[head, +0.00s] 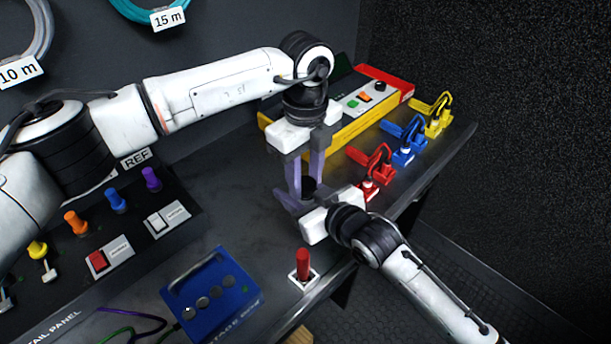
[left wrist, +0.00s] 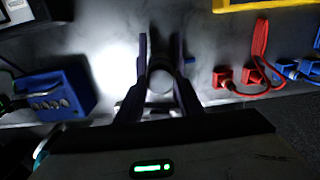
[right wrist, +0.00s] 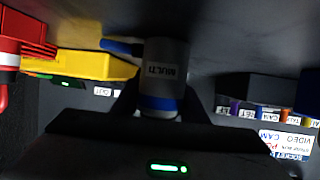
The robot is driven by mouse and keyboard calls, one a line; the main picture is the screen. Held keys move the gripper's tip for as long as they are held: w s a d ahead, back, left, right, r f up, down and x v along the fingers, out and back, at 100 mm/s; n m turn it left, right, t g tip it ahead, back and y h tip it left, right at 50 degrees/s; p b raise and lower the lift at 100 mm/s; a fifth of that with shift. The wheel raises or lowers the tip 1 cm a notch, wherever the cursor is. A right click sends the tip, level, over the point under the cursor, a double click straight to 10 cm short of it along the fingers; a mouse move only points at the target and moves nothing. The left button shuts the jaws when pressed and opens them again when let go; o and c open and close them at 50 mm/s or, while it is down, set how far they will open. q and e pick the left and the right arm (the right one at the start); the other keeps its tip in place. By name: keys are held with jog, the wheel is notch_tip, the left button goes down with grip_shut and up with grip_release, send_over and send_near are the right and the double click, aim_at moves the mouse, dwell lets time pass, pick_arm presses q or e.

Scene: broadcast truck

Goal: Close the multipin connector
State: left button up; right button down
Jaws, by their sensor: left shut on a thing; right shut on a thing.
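The multipin connector (right wrist: 165,72) shows in the right wrist view as a grey cylinder labelled MULTI, with a blue ring (right wrist: 160,103). A blue lever (right wrist: 122,46) sticks out to its left. My left gripper (head: 306,180) points down from above and is shut on the connector; the left wrist view shows the connector's round end (left wrist: 160,82) between its fingers. My right gripper (head: 290,199) comes in from the front right and is shut on the connector's lower part. In the head view the fingers hide most of the connector, leaving a dark patch (head: 309,187).
A blue stage box (head: 212,296) and a red-handled switch (head: 303,266) stand at the front. A yellow-framed panel (head: 350,118) is behind. Red (head: 371,166), blue (head: 404,138) and yellow (head: 436,115) plugs with cables line the right edge. Bare counter lies left of the grippers.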

pick_arm(q)
jog(key=m, duration=0.3)
jog(key=o, duration=1.2)
jog(key=shift+c, duration=0.2)
jog(key=shift+r, duration=2.3)
